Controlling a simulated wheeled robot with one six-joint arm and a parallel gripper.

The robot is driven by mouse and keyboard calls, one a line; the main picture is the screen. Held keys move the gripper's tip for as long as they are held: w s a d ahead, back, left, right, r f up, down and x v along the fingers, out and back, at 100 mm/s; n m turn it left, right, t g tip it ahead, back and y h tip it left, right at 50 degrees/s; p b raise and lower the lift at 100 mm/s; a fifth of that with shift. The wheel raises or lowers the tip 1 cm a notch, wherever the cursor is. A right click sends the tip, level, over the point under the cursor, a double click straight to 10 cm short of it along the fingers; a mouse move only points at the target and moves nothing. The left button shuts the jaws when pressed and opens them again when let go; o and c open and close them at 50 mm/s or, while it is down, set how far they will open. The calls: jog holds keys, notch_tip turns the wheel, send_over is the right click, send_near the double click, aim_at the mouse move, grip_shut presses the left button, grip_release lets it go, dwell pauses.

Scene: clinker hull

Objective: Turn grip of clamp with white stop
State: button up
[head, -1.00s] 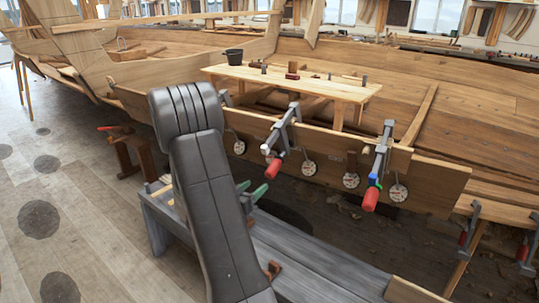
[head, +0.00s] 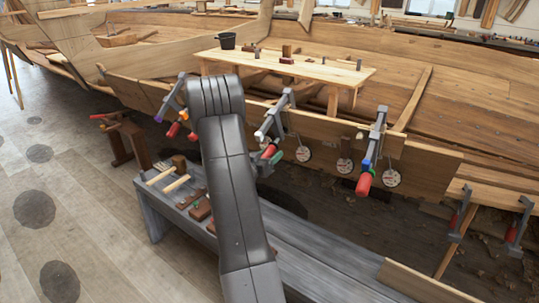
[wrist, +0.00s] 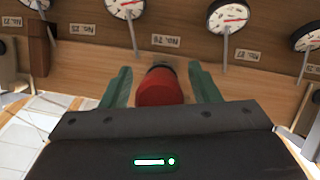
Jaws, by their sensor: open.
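The clamp with the white stop (head: 260,136) is the middle clamp (head: 278,118) on the plank. Its red grip (head: 268,152) points down toward the front. My gripper (head: 268,158) is at this grip, partly hidden behind my arm. In the wrist view, my gripper's green fingers (wrist: 160,86) stand open on both sides of the red grip (wrist: 160,88), with a small gap showing at each side. The white stop does not show in the wrist view.
A clamp with a blue stop (head: 367,164) is to the right, and one with a purple stop (head: 158,118) to the left. Dial gauges (head: 303,153) hang along the plank. A grey bench (head: 310,245) with wood pieces lies below.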

jog(key=shift+w+d, duration=0.1)
jog(key=shift+w, duration=0.05)
jog(key=shift+c, duration=0.3)
jog(key=c, duration=0.9)
jog(key=shift+c, duration=0.2)
jog(key=shift+f+b, duration=0.15)
jog(key=shift+b, duration=0.5)
jog(key=b, duration=0.1)
jog(key=m+y+b, duration=0.1)
jog(key=b, duration=0.1)
jog(key=shift+f+m+t, duration=0.2)
jog(key=shift+m+t, duration=0.1)
jog(key=m+y+b, duration=0.1)
jog(key=b, duration=0.3)
jog(key=shift+t, duration=0.3)
jog(key=m+y+b, duration=0.1)
jog(key=m+b, duration=0.1)
jog(key=b, duration=0.3)
jog(key=shift+r+t, duration=0.1)
jog(key=shift+t, duration=0.3)
jog(key=shift+w+a+r+m+y+b, duration=0.1)
jog(key=shift+a+r+m+y+b, duration=0.2)
jog(key=shift+b, duration=0.45)
